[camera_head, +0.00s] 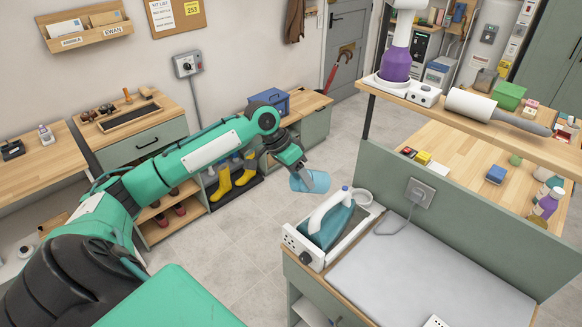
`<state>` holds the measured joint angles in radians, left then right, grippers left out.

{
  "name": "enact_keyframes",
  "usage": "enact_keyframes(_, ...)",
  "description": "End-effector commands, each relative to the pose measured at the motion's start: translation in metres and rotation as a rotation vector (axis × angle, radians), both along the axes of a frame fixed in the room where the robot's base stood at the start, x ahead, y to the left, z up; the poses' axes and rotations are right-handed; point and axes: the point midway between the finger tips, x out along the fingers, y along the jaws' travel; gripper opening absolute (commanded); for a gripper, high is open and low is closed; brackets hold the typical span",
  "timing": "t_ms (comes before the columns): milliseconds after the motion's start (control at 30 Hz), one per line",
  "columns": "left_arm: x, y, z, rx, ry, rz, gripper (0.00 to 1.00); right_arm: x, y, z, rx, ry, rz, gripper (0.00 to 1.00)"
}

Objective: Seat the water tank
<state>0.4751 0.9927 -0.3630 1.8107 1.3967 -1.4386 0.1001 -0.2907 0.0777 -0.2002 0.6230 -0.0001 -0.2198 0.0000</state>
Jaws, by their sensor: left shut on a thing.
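The water tank (311,182) is a translucent blue container. My left gripper (303,176) is shut on it and holds it in the air, up and to the left of the ironing station in the picture. The steam station base (300,241) is white with a dark knob and stands at the left end of the counter. A teal and white iron (332,222) rests on it. The tank looks apart from the base. The gripper's fingers are partly hidden by the wrist and tank. My right gripper is not in view.
A grey ironing pad (430,275) covers the counter right of the station. A green panel (450,215) with a socket (419,192) rises behind it, under a wooden shelf (470,112). Yellow boots (222,184) stand in a low rack beyond my arm. Open floor lies left of the counter.

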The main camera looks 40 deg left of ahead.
Motion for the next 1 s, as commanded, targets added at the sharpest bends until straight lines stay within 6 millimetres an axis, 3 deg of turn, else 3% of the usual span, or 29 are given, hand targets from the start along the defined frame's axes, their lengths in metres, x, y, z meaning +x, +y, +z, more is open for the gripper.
enact_keyframes(300, -0.039, -0.099, 0.016, -0.002, -0.005, 0.148, 0.29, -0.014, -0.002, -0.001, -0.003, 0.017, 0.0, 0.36)
enact_keyframes(600, -0.066, -0.167, 0.027, -0.004, -0.006, 0.267, 0.29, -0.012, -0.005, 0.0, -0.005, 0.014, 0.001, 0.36)
enact_keyframes(1000, -0.064, -0.165, 0.026, -0.008, -0.003, 0.267, 0.29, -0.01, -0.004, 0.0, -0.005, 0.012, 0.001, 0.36)
